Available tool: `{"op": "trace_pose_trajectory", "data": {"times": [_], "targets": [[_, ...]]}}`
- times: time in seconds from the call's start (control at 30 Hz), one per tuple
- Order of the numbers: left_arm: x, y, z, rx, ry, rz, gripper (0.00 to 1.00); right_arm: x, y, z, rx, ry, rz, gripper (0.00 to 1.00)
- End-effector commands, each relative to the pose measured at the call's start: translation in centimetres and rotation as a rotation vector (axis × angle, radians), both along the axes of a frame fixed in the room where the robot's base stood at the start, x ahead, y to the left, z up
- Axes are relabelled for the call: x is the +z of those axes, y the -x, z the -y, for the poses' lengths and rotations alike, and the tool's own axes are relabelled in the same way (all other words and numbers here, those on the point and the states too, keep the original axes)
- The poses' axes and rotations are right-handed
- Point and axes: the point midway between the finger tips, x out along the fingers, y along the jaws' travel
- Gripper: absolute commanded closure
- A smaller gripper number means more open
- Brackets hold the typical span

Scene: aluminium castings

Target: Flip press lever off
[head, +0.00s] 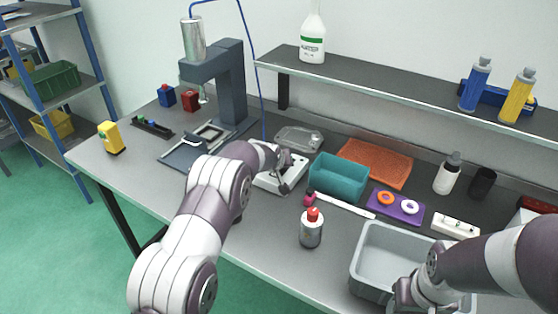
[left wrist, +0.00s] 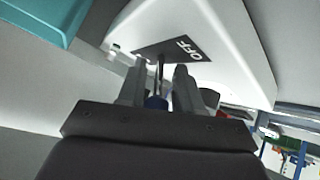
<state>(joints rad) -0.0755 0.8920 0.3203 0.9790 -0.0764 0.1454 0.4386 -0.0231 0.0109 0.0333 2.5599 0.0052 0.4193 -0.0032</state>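The white lever box (head: 268,181) stands on the bench beside the press, partly hidden by my left gripper. In the left wrist view the white box (left wrist: 228,45) carries a black OFF label (left wrist: 190,47). A thin metal lever (left wrist: 161,72) with a blue part (left wrist: 155,102) near its lower end shows between the fingers of my left gripper (left wrist: 160,85). The fingers are apart, with a gap on both sides of the lever. In the head view my left gripper (head: 284,184) is at the box. My right gripper (head: 405,292) is by the grey bin; its fingers are unclear.
The blue-grey press (head: 231,90) stands behind the box. A red-capped bottle (head: 311,230) stands in front. A grey bin (head: 372,236) is at lower right. The front left bench is clear.

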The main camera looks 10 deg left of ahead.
Motion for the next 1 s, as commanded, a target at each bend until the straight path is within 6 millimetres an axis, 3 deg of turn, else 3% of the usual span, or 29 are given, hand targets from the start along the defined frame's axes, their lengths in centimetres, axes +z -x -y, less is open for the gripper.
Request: {"op": "trace_pose_trajectory", "data": {"times": [0.77,1.0], "targets": [[0.3,-0.1,-0.2,0.003,0.001,0.008,0.52,-0.1,0.0,0.0,0.000,0.000,0.000,0.45],[2.5,2.1,-0.3,0.002,0.000,0.011,0.52,-0.9,0.0,0.0,0.000,0.000,0.000,0.45]]}}
